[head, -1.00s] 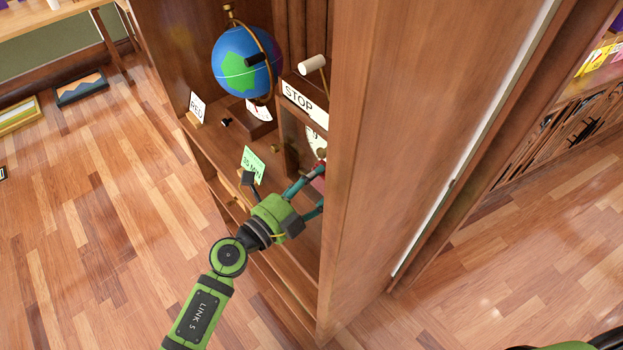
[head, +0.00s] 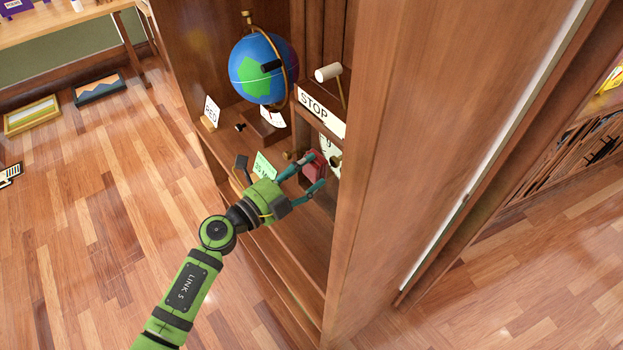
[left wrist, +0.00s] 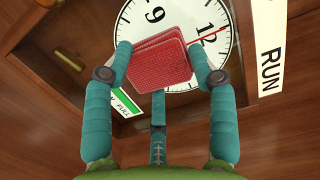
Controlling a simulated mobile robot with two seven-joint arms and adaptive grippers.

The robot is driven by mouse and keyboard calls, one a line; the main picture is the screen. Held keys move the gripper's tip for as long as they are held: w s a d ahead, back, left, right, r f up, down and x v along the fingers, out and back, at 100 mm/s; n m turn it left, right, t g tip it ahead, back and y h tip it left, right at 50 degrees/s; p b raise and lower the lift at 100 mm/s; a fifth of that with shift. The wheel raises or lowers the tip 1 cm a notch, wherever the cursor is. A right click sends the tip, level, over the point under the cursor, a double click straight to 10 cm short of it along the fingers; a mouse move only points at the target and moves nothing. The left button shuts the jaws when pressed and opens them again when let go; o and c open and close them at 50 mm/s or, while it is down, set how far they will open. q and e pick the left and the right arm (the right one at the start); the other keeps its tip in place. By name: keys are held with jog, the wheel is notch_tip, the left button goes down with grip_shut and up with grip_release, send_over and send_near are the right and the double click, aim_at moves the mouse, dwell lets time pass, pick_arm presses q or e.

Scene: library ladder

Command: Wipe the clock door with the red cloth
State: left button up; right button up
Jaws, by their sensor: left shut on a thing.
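My left gripper (head: 308,176) reaches into the wooden cabinet and is shut on the red cloth (head: 314,165), a folded pad. In the left wrist view the cloth (left wrist: 157,62) sits between the fingers, in front of the white clock face (left wrist: 202,30), and hides part of its dial. The clock case stands in the cabinet under a STOP sign (head: 320,110); the cabinet side partly hides it. A wooden frame with a brass knob (left wrist: 68,57) lies left of the dial in the wrist view. I cannot tell whether the cloth touches the door. My right gripper is out of view.
A globe (head: 262,70) stands behind and left of the clock. The tall cabinet side (head: 410,120) bounds the right.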

pick_arm(q)
jog(key=shift+w+a, duration=0.1)
jog(key=shift+w, duration=0.1)
jog(key=shift+s, duration=0.15)
jog(key=shift+w+a+v, duration=0.1)
jog(key=shift+w+v, duration=0.05)
jog(key=shift+v, duration=1.35)
jog(key=shift+w+a+v, duration=0.1)
jog(key=shift+v, duration=1.4)
jog(key=v, duration=0.3)
jog(key=shift+w+a+p, duration=0.1)
jog(key=shift+w+p, duration=0.1)
jog(key=shift+p, duration=0.1)
